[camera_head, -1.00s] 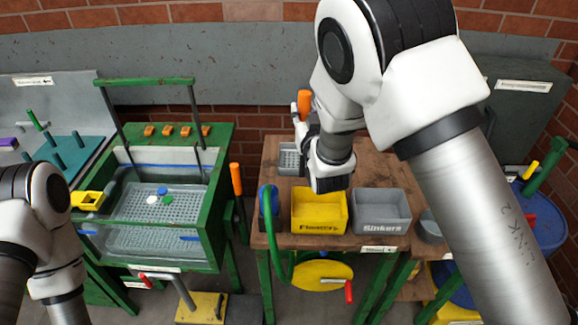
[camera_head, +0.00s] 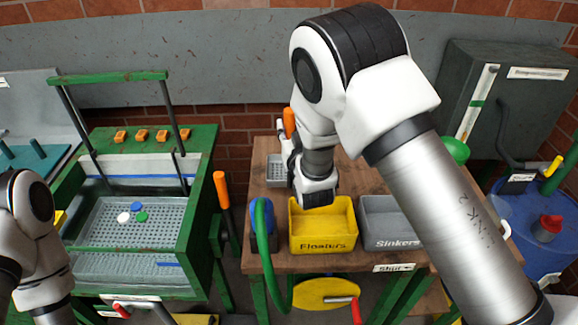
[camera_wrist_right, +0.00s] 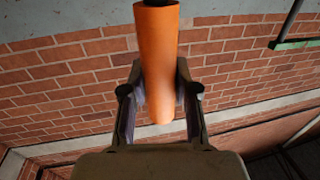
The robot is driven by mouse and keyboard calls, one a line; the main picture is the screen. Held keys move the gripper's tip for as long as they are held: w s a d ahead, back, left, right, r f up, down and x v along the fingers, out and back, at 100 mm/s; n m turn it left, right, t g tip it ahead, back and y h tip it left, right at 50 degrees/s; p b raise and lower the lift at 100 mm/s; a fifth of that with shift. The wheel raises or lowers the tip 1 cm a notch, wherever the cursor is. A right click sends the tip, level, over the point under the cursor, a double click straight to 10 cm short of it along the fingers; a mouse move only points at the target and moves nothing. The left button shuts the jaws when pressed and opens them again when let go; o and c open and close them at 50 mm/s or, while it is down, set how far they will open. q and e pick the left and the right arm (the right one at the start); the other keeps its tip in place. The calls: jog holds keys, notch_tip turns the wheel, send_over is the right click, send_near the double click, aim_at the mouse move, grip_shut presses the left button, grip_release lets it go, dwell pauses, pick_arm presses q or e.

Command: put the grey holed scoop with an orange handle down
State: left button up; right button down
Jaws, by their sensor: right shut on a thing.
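My right gripper (camera_head: 284,140) is shut on the orange handle (camera_head: 289,122) of the scoop, over the back left of the brown workbench. The right wrist view shows the handle (camera_wrist_right: 160,65) upright between the two fingers. A grey holed piece (camera_head: 275,171) shows just below the gripper, partly behind my arm; it looks like the scoop's head, but I cannot tell for sure. I cannot tell whether it touches the bench. My left arm shows at the left edge; its gripper is out of view.
A yellow Floaters bin (camera_head: 323,228) and a grey Sinkers bin (camera_head: 388,228) stand at the bench's front. A green hose (camera_head: 265,250) rises at its left edge. Left is a green-framed water tank (camera_head: 200,225) with coloured discs. A blue drum (camera_head: 535,225) stands at right.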

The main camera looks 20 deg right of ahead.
notch_tip(320, 180, down, 6)
jog(key=shift+s+r+p, duration=0.1)
jog(key=shift+r+p, duration=0.15)
jog(key=shift+p, duration=0.35)
jog(key=shift+f, duration=0.45)
jog(key=c, duration=0.9)
grip_release()
jog(key=shift+s+r, duration=0.1)
jog(key=shift+r, duration=0.1)
jog(key=s, duration=0.4)
jog(key=s+p, duration=0.1)
jog(key=s, duration=0.2)
jog(key=s+a, duration=0.1)
jog(key=s, duration=0.3)
jog(key=shift+s+p, duration=0.3)
jog(key=shift+s, duration=0.05)
jog(key=shift+f, duration=0.1)
